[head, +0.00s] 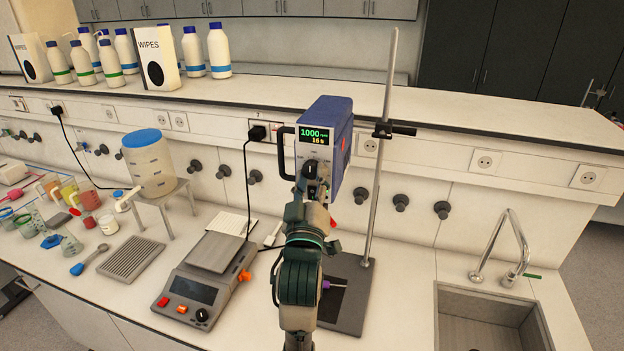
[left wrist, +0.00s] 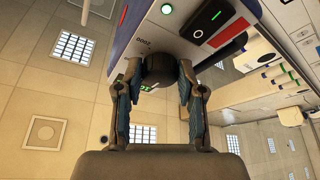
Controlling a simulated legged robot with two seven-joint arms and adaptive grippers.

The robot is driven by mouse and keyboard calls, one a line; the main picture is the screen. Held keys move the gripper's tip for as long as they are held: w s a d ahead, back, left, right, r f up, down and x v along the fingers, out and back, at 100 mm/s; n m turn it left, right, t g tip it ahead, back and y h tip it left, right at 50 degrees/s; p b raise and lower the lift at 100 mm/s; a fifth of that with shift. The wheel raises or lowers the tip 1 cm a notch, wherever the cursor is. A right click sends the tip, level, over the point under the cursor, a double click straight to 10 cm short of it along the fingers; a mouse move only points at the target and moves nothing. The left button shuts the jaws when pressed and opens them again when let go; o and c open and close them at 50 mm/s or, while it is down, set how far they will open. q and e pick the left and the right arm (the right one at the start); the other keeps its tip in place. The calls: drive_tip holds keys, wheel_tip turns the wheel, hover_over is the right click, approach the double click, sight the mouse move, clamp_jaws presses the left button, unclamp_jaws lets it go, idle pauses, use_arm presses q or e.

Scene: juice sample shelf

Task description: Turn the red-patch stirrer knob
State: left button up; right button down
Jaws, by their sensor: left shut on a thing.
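The overhead stirrer (head: 338,120) has a blue housing with a red patch on its side. Its display (head: 314,134) reads 1000 rpm and 16%. The black stirrer knob (head: 309,173) is on its front face below the display. In the left wrist view the dark round knob (left wrist: 158,68) lies between the two fingers. My left gripper (head: 313,184) reaches up to the front of the stirrer, and its fingers (left wrist: 159,76) are shut on the knob. My arm hides the lower front of the stirrer. My right gripper is not in view.
The stirrer's metal stand rod (head: 377,190) rises right of it from a dark base (head: 348,305). A balance (head: 205,282) stands left of my arm. A sink (head: 490,315) with a tap is on the right. Bottles and wipes boxes (head: 155,60) stand on the upper shelf.

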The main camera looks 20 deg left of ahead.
use_arm(q)
drive_tip(key=o, duration=1.2)
drive_tip(key=shift+w, duration=0.1)
drive_tip(key=shift+c, duration=0.2)
drive_tip(key=v, duration=0.7)
drive_tip(key=shift+f, duration=0.25)
drive_tip(key=shift+d, duration=0.1)
